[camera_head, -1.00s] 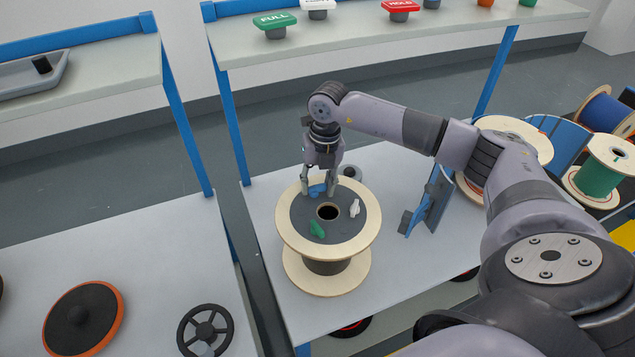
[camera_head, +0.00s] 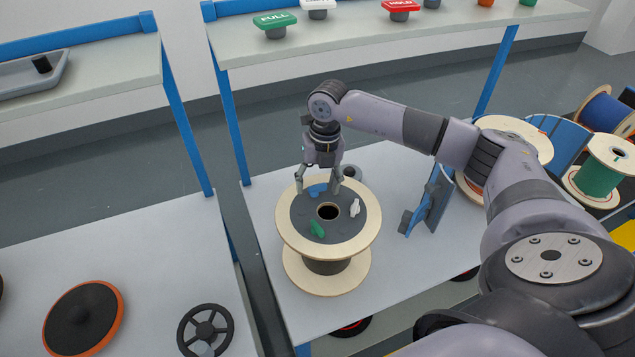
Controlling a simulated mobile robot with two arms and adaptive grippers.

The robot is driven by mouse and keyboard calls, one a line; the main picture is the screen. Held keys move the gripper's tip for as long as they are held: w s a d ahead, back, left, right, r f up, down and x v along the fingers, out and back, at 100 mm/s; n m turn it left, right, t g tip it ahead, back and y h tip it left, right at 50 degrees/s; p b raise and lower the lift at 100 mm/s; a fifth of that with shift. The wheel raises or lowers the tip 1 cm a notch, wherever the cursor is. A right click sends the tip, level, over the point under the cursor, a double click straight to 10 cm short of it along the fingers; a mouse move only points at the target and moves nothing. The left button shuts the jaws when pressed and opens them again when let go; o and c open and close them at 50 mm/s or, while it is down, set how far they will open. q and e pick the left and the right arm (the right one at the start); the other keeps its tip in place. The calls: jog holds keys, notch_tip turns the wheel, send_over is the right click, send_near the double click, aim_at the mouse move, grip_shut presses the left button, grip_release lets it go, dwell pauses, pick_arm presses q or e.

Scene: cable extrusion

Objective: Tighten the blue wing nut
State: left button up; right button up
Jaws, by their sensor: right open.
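The blue wing nut (camera_head: 316,190) sits on the dark top disc of a wooden spool (camera_head: 291,239), at the far side of the centre hole. A green wing nut (camera_head: 317,229) lies at the near left of the hole and a white wing nut (camera_head: 354,208) at the right. My right gripper (camera_head: 318,190) points down over the blue wing nut with its fingers spread, one on each side. It is open and holds nothing. Whether a finger touches the nut or disc cannot be told. My left gripper is not in view.
The spool stands on a grey table (camera_head: 260,210). A blue bracket (camera_head: 430,208) stands right of it, and a small grey round part (camera_head: 351,172) lies behind. A shelf (camera_head: 350,42) with labelled knobs is at the back. A handwheel (camera_head: 205,329) lies on the left table.

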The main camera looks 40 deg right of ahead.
aim_at(323, 184)
notch_tip(323, 184, up, 12)
jog(key=d, duration=0.1)
jog(key=shift+s+f, duration=0.15)
jog(key=shift+s, duration=0.1)
jog(key=shift+f, duration=0.1)
dwell(0.4)
